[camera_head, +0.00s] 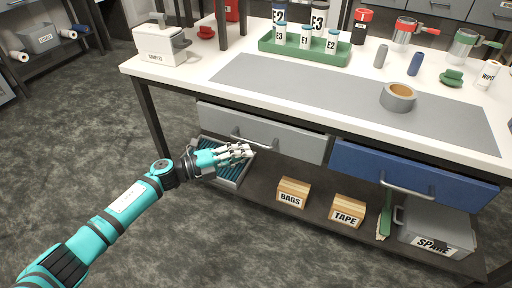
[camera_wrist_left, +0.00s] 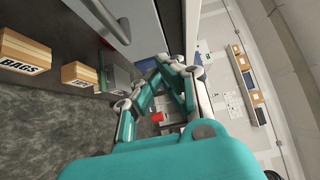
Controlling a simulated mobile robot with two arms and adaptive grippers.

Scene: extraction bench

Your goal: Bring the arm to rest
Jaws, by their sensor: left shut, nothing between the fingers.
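My left arm (camera_head: 125,205) is teal and reaches in from the lower left in the head view. My left gripper (camera_head: 246,151) is shut and empty. It is in front of the bench, just below the handle of the grey drawer (camera_head: 285,139) in the picture; whether it touches the handle I cannot tell. In the left wrist view its fingers (camera_wrist_left: 160,66) come together, with nothing held between them. My right gripper is in neither view.
A blue drawer (camera_head: 410,178) is at right. The lower shelf holds a BAGS box (camera_head: 293,192) and a TAPE box (camera_head: 347,211). Floor at left is clear.

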